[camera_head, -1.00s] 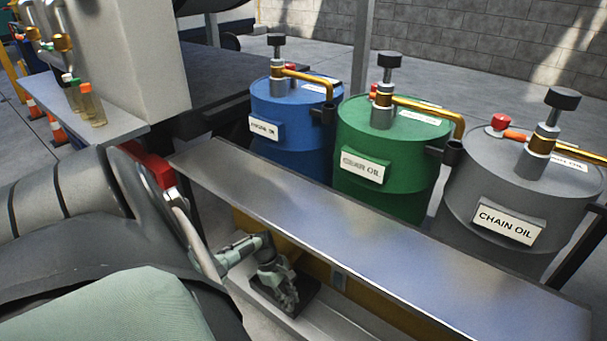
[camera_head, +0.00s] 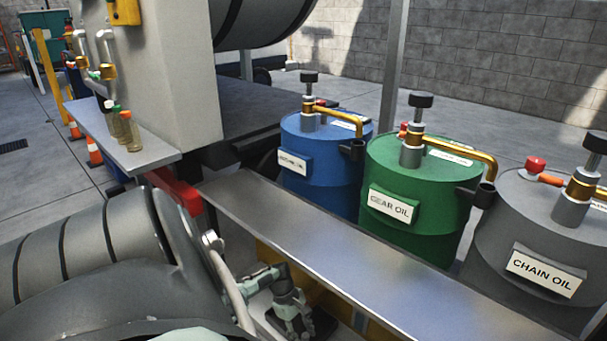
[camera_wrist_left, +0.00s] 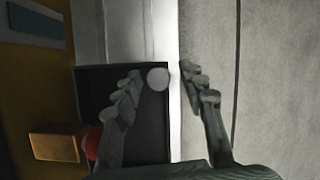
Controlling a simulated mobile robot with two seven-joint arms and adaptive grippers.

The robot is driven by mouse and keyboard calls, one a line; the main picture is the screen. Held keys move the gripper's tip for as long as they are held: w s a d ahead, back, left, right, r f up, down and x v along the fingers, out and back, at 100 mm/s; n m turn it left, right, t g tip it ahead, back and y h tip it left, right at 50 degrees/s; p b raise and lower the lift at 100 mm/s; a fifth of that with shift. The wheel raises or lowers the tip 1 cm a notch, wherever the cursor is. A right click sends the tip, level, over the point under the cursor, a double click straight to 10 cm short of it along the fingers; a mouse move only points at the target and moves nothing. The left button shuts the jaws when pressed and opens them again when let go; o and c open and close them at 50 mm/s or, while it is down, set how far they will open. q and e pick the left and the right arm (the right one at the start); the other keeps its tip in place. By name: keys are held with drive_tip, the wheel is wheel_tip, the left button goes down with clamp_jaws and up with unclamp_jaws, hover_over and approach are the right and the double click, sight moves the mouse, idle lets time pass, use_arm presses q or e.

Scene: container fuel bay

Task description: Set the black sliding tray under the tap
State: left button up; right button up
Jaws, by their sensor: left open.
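The black tray (camera_head: 323,322) lies on a light lower ledge under the metal bench, partly hidden by my left gripper (camera_head: 296,327). In the left wrist view the black tray (camera_wrist_left: 150,142) is a dark square with raised edges and a pale round spot near its top right corner. There my left gripper (camera_wrist_left: 161,76) is open, one finger over the tray and the other beyond the ledge edge, over the floor. A brass-coloured block (camera_wrist_left: 56,147) with a red part beside it shows at the tray's left; I cannot tell if it is the tap. My right gripper is not in view.
The long metal bench (camera_head: 330,235) stands above the ledge. Behind it are the blue drum (camera_head: 300,190), green drum (camera_head: 405,236) and grey drum (camera_head: 500,240), each with a brass spout. Small bottles (camera_head: 130,132) stand on a side shelf. Concrete floor (camera_wrist_left: 275,80) lies beside the ledge.

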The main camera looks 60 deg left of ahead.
use_arm(q)
drive_tip(key=shift+w+d, duration=0.1)
drive_tip(key=shift+d, duration=0.05)
drive_tip(key=shift+d, duration=0.3)
drive_tip(key=w+d, duration=0.2)
drive_tip(key=d, duration=0.7)
drive_tip(key=w+d+p, duration=0.1)
drive_tip(key=w+d, duration=0.2)
drive_tip(key=d, duration=0.6)
drive_tip(key=w+d+p, duration=0.1)
drive_tip(key=w+d, duration=0.2)
drive_tip(key=d, duration=0.7)
drive_tip(key=shift+w+f, duration=0.1)
drive_tip(key=shift+f, duration=0.1)
drive_tip(key=shift+w+d+r, duration=0.1)
drive_tip(key=shift+d+r, duration=0.1)
drive_tip(key=shift+d, duration=0.2)
